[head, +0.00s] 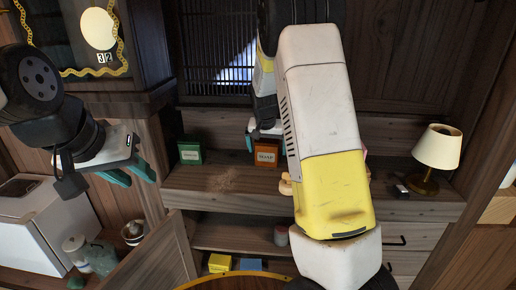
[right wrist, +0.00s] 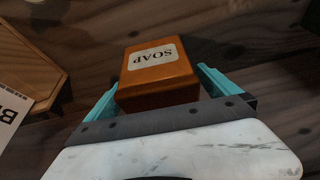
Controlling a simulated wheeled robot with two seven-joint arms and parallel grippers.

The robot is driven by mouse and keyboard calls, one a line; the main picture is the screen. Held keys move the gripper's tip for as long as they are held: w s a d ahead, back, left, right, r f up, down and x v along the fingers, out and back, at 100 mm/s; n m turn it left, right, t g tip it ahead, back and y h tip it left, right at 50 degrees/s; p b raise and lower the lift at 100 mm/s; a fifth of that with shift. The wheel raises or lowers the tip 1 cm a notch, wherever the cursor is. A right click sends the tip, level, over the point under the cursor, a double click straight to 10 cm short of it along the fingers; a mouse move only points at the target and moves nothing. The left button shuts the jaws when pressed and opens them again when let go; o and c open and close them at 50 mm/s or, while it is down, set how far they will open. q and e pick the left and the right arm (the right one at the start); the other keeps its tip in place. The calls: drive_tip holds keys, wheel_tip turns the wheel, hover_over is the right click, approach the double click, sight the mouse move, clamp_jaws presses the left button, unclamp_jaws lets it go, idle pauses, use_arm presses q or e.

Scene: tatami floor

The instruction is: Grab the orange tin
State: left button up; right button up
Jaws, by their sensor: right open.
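The orange tin (head: 266,155), labelled SOAP, stands on the wooden shelf of the cabinet. In the right wrist view the tin (right wrist: 155,75) is between the teal fingers of my right gripper (right wrist: 158,82), which is open, with one finger on either side. In the head view my right gripper (head: 264,130) is just above and behind the tin, and its fingers are partly hidden. My left gripper (head: 130,174) is at the left in the head view, open and empty, with its teal fingers apart, away from the tin.
A green tin (head: 190,151) stands left of the orange tin on the same shelf (head: 215,186). A lamp (head: 436,147) and a small dark and white object (head: 400,191) stand at the right. My right arm hides the shelf's middle. A yellow box (head: 220,263) lies lower down.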

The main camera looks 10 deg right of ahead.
drive_tip(key=shift+x, duration=0.85)
drive_tip(key=shift+c, duration=0.4)
drive_tip(key=c, duration=1.7)
drive_tip(key=shift+r, duration=0.1)
